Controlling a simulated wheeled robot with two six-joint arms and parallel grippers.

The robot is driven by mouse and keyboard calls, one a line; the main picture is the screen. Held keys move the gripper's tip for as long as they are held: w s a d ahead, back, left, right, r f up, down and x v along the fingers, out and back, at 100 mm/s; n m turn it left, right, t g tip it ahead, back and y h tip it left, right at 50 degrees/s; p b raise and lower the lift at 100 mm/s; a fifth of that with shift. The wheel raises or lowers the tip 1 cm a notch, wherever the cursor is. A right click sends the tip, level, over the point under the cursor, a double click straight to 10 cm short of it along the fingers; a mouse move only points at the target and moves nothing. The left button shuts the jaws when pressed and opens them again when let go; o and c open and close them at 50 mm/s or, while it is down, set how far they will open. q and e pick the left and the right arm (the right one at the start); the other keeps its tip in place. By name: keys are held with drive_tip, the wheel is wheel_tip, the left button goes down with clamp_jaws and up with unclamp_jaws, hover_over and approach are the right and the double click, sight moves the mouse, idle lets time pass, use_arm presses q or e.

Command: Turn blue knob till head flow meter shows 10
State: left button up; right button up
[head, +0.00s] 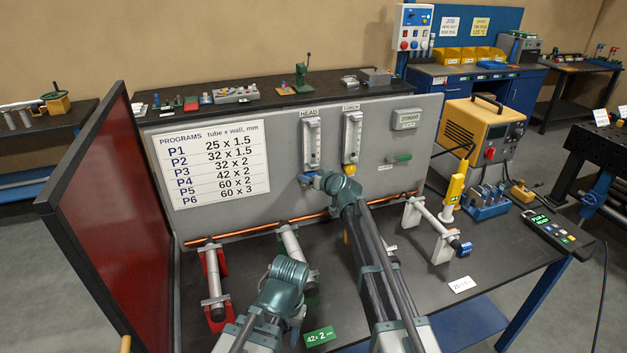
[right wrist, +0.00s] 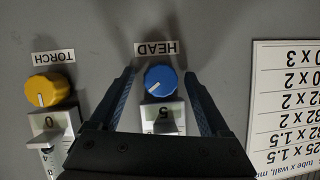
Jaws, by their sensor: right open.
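The HEAD flow meter (head: 312,143) is a clear upright tube on the grey panel; its float and reading are too small to tell. Its blue knob (right wrist: 161,81) shows in the right wrist view, with a white pointer line, beside the HEAD label (right wrist: 157,48) and a scale end marked 5. My right gripper (right wrist: 158,76) is open, one finger on each side of the blue knob, with visible gaps. In the head view the knob (head: 306,178) is partly hidden by my right arm. My left arm shows low in the head view, but I cannot make out its gripper.
The TORCH flow meter (head: 351,138) stands to the right, with its yellow knob (right wrist: 49,90). A program chart (head: 213,163) is on the panel's left. A copper tube (head: 262,228) runs low along the panel. A red screen (head: 108,215) closes off the left.

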clamp_jaws()
use_arm(q)
drive_tip(key=shift+f+b, duration=0.35)
drive_tip(key=shift+f, duration=0.1)
use_arm(e)
drive_tip(key=shift+m+y, duration=0.7)
drive_tip(key=shift+m, duration=0.2)
unclamp_jaws()
use_arm(q)
drive_tip(key=shift+r+p, duration=2.25)
drive_tip(key=shift+r, duration=0.15)
use_arm(e)
drive_tip(key=v, duration=1.4)
